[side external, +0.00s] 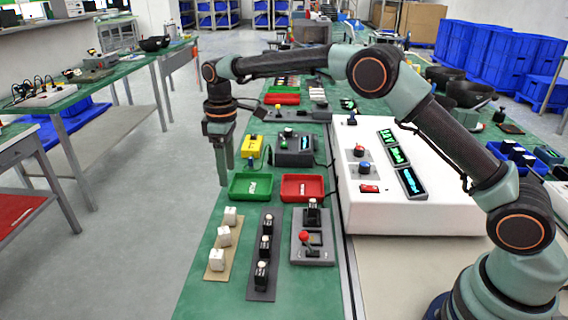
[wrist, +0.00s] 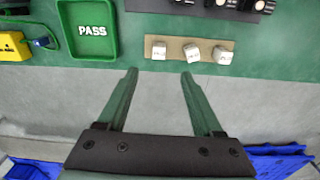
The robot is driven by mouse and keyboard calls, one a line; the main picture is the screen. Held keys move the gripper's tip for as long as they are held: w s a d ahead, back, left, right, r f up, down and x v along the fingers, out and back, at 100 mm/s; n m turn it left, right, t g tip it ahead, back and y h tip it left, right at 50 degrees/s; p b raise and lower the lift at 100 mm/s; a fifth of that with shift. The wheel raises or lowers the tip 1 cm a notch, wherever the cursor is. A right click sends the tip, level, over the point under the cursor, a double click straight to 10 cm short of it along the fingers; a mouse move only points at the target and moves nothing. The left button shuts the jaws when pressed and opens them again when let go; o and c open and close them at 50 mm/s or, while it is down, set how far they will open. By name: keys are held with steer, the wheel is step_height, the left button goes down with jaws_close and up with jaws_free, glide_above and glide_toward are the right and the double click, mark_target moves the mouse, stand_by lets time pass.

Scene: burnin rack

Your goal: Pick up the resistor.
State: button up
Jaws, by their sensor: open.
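Three small white blocks stand in a row on a beige strip (side external: 213,272): a far one (side external: 230,215), a middle one (side external: 224,236) and a near one (side external: 217,260). Markings on them are too small to read, so I cannot tell for sure which part is the resistor. My gripper (side external: 222,182) hangs pointing down by the left table edge, beside the green tray. In the wrist view my gripper (wrist: 159,74) is open and empty, with its fingertips apart from the blocks and just short of the strip (wrist: 175,42).
A green PASS tray (side external: 250,197) and a red tray (side external: 303,198) lie beyond the blocks. A dark strip (side external: 264,293) with black parts and a grey lever fixture (side external: 313,260) stand to the right. A white instrument box (side external: 400,215) stands farther right. Floor lies left of the table.

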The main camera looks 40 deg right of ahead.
mark_target(230, 210)
steer(key=f, duration=0.8)
steer(key=shift+w+a+f, duration=0.2)
steer(key=shift+a, duration=0.1)
steer(key=shift+w+d+f, duration=0.1)
steer(key=shift+f, duration=1.25)
steer(key=shift+d+f, duration=0.1)
steer(key=shift+f, duration=1.25)
jaws_close()
